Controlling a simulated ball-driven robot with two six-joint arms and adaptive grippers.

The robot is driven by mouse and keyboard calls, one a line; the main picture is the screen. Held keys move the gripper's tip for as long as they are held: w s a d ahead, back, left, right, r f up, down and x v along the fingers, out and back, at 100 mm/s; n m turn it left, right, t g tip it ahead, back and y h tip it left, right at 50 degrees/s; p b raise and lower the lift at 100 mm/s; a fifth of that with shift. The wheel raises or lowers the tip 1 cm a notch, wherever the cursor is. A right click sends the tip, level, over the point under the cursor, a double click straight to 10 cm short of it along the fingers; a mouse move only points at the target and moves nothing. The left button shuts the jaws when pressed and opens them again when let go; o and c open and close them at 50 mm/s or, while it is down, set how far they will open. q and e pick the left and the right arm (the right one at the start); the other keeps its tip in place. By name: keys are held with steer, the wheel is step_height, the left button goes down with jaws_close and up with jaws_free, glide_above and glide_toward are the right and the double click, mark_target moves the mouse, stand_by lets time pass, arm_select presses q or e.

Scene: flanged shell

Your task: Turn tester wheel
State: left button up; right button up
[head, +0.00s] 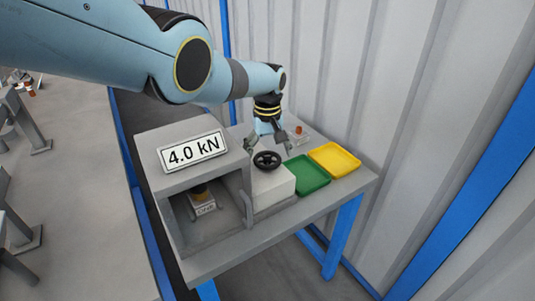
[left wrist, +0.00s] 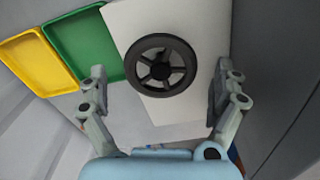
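The tester wheel (head: 267,160) is a dark spoked handwheel on top of a white block (head: 275,186), beside the grey tester housing (head: 173,139). A sign on the housing (head: 194,151) reads 4.0 kN. My left gripper (head: 268,149) is above and just behind the wheel, with its fingers spread to either side. In the left wrist view the wheel (left wrist: 160,65) lies ahead, between and beyond the open fingers (left wrist: 160,92), which look apart from it. A small part (head: 202,204) with a dark and brassy top stands inside the tester's open bay. My right gripper is not in view.
A green tray (head: 308,176) and a yellow tray (head: 335,159) sit on the bench right of the wheel. A small orange-brown piece (head: 298,130) lies behind them. A corrugated wall stands behind the bench. Another grey table (head: 75,200) with metal parts is at left.

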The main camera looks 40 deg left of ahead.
mark_target(267, 158)
arm_select(q)
step_height(267, 158, up, 12)
stand_by(0.8)
stand_by(0.4)
